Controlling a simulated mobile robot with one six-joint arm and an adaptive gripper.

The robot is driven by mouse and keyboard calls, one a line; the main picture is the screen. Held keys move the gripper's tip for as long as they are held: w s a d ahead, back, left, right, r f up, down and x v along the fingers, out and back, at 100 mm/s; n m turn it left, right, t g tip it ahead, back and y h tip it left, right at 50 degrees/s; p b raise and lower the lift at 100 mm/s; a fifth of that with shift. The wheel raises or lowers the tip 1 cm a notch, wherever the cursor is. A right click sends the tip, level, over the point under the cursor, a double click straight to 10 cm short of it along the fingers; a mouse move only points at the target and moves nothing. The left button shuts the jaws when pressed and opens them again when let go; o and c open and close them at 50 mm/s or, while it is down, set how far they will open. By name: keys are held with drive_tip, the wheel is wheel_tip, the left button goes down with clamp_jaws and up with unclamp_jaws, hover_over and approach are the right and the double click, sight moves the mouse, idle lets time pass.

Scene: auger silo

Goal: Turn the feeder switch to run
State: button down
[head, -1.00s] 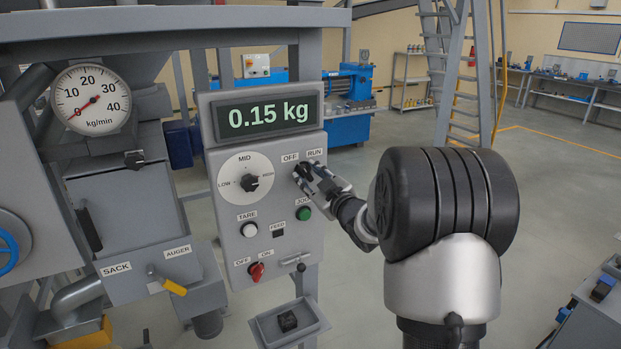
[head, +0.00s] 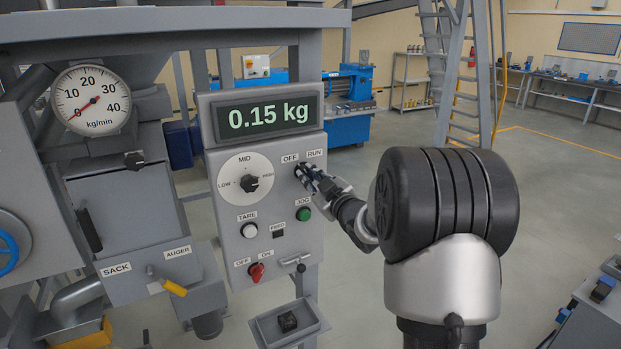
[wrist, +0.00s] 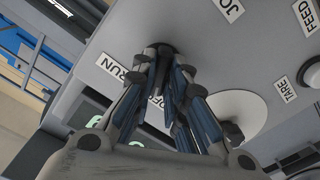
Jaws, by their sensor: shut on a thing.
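The feeder switch (head: 298,170) is a small dark knob below the OFF and RUN labels (head: 314,153), at the upper right of the grey control panel (head: 222,190). My gripper (head: 305,175) is shut on the knob, reaching in from the right. In the wrist view my gripper's fingers (wrist: 163,62) close around the dark switch (wrist: 161,47), beside the RUN label (wrist: 109,65). The fingers hide most of the knob and part of the OFF label, so its pointing direction cannot be told.
Close by are the green JOG button (head: 304,214), the white TARE button (head: 249,230), the LOW-MID-HIGH dial (head: 249,183) and the red OFF/ON switch (head: 256,271). The display (head: 267,117) reads 0.15 kg. The kg/min gauge (head: 92,98) points near zero. A small tray (head: 270,335) sits below.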

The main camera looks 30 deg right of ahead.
drive_tip(key=m+p, duration=0.2)
drive_tip(key=m, duration=0.3)
drive_tip(key=shift+r+m, duration=0.1)
drive_tip(key=shift+m, duration=0.2)
drive_tip(key=m+p, duration=0.2)
drive_tip(key=m, duration=0.3)
drive_tip(key=shift+m, duration=0.4)
drive_tip(key=shift+m+p, duration=0.3)
drive_tip(key=c, duration=1.6)
unclamp_jaws()
drive_tip(key=s, duration=1.2)
drive_tip(key=shift+d, duration=0.25)
